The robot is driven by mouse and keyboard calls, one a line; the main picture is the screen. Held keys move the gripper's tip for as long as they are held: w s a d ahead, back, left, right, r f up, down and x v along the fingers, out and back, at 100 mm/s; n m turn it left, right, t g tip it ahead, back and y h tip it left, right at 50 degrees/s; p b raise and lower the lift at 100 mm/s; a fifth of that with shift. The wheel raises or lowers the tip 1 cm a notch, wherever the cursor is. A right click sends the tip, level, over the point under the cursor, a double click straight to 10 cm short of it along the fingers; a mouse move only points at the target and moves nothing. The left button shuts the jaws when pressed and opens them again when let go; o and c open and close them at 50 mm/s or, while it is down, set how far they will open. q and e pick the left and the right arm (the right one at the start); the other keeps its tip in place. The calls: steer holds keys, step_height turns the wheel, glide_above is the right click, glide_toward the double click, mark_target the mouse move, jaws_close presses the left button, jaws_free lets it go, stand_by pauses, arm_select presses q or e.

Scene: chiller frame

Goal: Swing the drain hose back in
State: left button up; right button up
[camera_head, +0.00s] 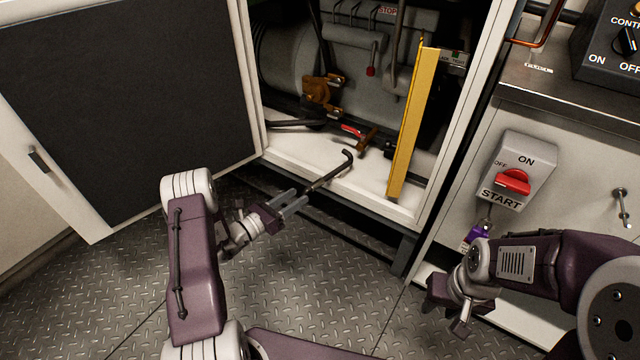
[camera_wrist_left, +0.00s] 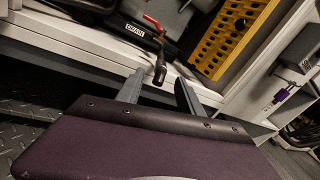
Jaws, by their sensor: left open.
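The drain hose (camera_head: 332,174) is a thin dark tube with a bent upper end. It sticks out over the front sill of the open cabinet towards my left gripper. My left gripper (camera_head: 293,202) is open, its fingertips at the hose's free end. In the left wrist view the dark hose end (camera_wrist_left: 160,70) shows between and just beyond the two fingertips (camera_wrist_left: 158,84); I cannot tell whether they touch it. A red-handled valve (camera_head: 352,131) lies behind, near a DRAIN label (camera_wrist_left: 135,30). My right gripper (camera_head: 446,318) looks open and empty, low at the right.
The cabinet door (camera_head: 125,110) stands open at the left. A yellow perforated panel (camera_head: 412,120) stands upright at the opening's right side. A grey switch box with a red knob (camera_head: 513,182) is on the right. The patterned metal floor below is clear.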

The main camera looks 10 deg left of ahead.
mark_target(310, 188)
arm_select(q)
steer(key=b+x, duration=0.5)
steer(key=x, duration=0.3)
steer(key=shift+w+d+f, duration=0.15)
steer(key=shift+d, duration=0.1)
steer(key=shift+w+d, duration=0.1)
steer(key=shift+w, duration=0.1)
jaws_close()
stand_by(0.8)
